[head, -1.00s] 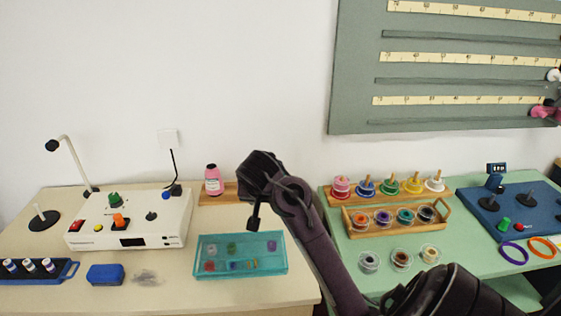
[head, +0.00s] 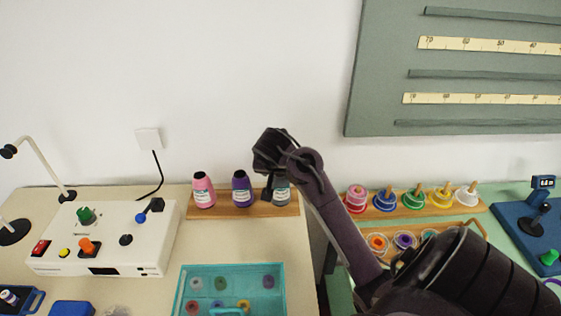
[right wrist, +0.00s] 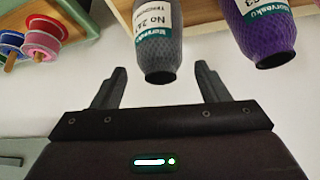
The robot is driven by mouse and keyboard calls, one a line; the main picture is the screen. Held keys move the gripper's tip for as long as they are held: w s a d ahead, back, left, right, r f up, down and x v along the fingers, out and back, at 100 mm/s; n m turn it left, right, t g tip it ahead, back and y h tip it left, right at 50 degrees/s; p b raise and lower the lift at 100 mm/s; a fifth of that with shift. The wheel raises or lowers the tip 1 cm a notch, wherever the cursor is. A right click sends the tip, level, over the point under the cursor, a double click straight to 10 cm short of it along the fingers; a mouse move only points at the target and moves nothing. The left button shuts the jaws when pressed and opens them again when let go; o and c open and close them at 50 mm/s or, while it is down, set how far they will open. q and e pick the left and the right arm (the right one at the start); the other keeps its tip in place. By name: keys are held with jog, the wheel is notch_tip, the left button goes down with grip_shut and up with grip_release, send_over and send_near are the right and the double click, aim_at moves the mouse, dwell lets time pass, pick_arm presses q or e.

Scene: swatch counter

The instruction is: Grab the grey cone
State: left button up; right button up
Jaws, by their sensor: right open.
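The grey cone (head: 281,191) stands upright at the right end of a wooden shelf against the wall, partly hidden behind my right gripper (head: 267,194) in the head view. In the right wrist view the grey cone (right wrist: 160,45), with a white and green label, appears upside down. Its dark tip points toward the space between the fingers of my right gripper (right wrist: 158,85). The fingers are apart, with nothing held between them. My left gripper is not in view.
A purple cone (head: 242,189) and a pink cone (head: 203,190) stand left of the grey one on the wooden shelf (head: 222,211). A teal tray (head: 183,289) lies in front. Coloured spools on a rack (head: 428,209) stand to the right.

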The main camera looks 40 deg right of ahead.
jog(key=x, duration=0.2)
jog(key=shift+w+d+f, duration=0.1)
jog(key=shift+d+f, duration=0.05)
jog(key=shift+f, duration=0.2)
jog(key=shift+w+d+f, duration=0.2)
jog(key=shift+f, duration=0.15)
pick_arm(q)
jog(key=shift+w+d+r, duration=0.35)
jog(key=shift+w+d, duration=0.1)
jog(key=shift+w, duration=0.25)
pick_arm(e)
jog(key=c, duration=1.1)
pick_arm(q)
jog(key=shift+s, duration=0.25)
pick_arm(e)
jog(key=shift+r, duration=0.1)
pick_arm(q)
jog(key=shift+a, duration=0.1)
